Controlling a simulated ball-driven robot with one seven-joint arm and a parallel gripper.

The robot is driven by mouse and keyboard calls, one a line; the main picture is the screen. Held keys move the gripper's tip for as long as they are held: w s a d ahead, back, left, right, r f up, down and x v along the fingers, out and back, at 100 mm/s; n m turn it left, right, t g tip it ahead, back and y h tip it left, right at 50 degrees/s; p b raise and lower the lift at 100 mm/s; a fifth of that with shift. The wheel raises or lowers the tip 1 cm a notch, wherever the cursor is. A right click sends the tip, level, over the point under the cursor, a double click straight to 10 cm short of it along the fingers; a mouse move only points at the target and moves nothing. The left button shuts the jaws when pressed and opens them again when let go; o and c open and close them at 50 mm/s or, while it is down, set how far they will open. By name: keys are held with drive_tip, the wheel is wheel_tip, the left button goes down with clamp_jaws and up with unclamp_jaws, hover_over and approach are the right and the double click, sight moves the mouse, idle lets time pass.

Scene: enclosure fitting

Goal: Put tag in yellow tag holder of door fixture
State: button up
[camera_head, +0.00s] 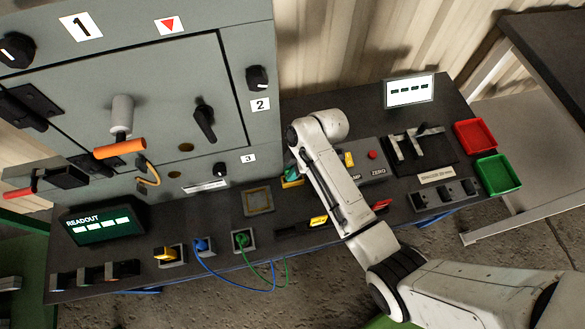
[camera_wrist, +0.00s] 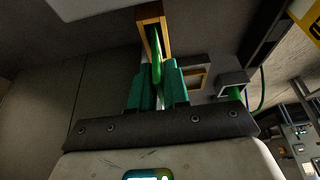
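My gripper (camera_wrist: 157,72) has two teal fingers close on either side of a narrow green piece (camera_wrist: 157,62), which looks like the tag. Its upper end reaches into the opening of a yellow-orange frame (camera_wrist: 141,20), which looks like the yellow tag holder. How deep it sits is hidden. In the head view my gripper (camera_head: 292,173) is low over the dark bench, left of my arm, with a yellow edge (camera_head: 291,184) just under its fingers. My arm and fingers hide most of the tag there.
The grey cabinet (camera_head: 150,75) stands behind left, with knobs and an orange handle (camera_head: 119,148). A flat yellow-framed square (camera_head: 258,201) lies left of my gripper. Blue (camera_head: 201,245) and green (camera_head: 241,238) plugs trail cables in front. Red (camera_head: 475,135) and green (camera_head: 497,174) trays stand right.

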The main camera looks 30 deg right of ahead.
drive_tip(key=shift+o, duration=0.4)
drive_tip(key=shift+r, duration=0.2)
drive_tip(key=v, duration=1.2)
drive_tip(key=s+d+m+h, duration=0.1)
drive_tip(key=s+m+h, duration=0.1)
drive_tip(key=s+m, duration=0.5)
drive_tip(key=s+d+f+m+h, duration=0.1)
drive_tip(key=s+m, duration=0.6)
drive_tip(key=s, duration=0.7)
drive_tip(key=shift+s+d+m+h+p, duration=0.3)
drive_tip(key=shift+d+m+h+p, duration=0.1)
drive_tip(key=shift+d+h, duration=0.35)
